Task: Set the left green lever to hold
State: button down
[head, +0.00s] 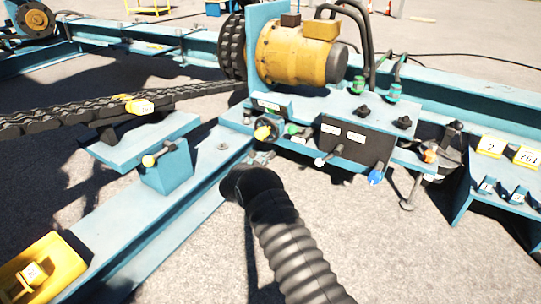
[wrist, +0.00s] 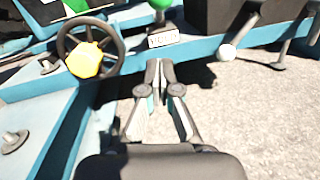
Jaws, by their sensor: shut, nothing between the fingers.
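A green ball knob (head: 292,129) sits on the front edge of the blue machine bench, right of a wheel with a yellow hub (head: 263,132). In the wrist view the green knob (wrist: 160,4) is cut by the top edge, above a small white label (wrist: 163,37) whose text I cannot read clearly. My gripper (wrist: 160,66) is shut and empty, its tips just below the label and apart from the knob. In the head view my black ribbed arm sleeve hides most of the gripper. The lever's position marks are not readable.
The handwheel with yellow hub (wrist: 85,59) stands left of my fingers. A white-knobbed lever (wrist: 226,52) is to the right, below a black box (head: 357,143). A blue-knobbed lever (head: 376,176) is farther right. Open concrete lies below the bench.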

jog(key=w+d+r, duration=0.3)
jog(key=w+d, duration=0.4)
jog(key=shift+r+b, duration=0.15)
jog(key=shift+b, duration=0.15)
jog(key=shift+d, duration=0.15)
